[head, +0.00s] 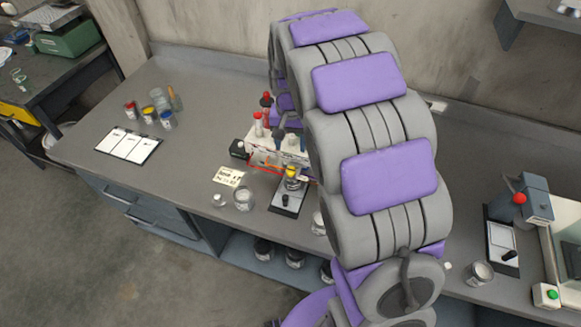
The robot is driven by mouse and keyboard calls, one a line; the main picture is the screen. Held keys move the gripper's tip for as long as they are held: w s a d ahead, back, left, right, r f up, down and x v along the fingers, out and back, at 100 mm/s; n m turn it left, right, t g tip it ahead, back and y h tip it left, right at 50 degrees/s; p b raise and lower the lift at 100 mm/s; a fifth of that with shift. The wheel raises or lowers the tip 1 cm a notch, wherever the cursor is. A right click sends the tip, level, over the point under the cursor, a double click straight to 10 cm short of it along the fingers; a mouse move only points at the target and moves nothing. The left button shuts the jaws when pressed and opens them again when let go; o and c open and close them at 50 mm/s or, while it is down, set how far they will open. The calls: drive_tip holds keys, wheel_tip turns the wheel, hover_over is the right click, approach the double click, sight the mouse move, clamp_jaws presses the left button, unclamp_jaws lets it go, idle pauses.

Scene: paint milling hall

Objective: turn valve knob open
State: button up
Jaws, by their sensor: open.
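A white bench unit (262,150) with red and dark knobs stands on the bench, left of my arm. One red knob (266,99) stands at its back and a red-topped white part (258,122) at its left. I cannot tell which of these is the valve knob. My arm arches up and over, and its far end comes down behind the near links. My gripper (285,136) shows only in small part, dark and close above the unit; it is open. My arm hides the unit's right side, and contact cannot be told.
A small stand with a yellow part (291,183), a glass jar (243,199) and a label card (229,176) are in front of the unit. A device with a red knob (536,205) stands right. The bench's left middle is clear.

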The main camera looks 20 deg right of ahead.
sight(291, 170)
wheel_tip(291, 170, down, 11)
drive_tip(key=shift+r+b, duration=0.1)
drive_tip(key=shift+b, duration=0.8)
drive_tip(key=c, duration=1.1)
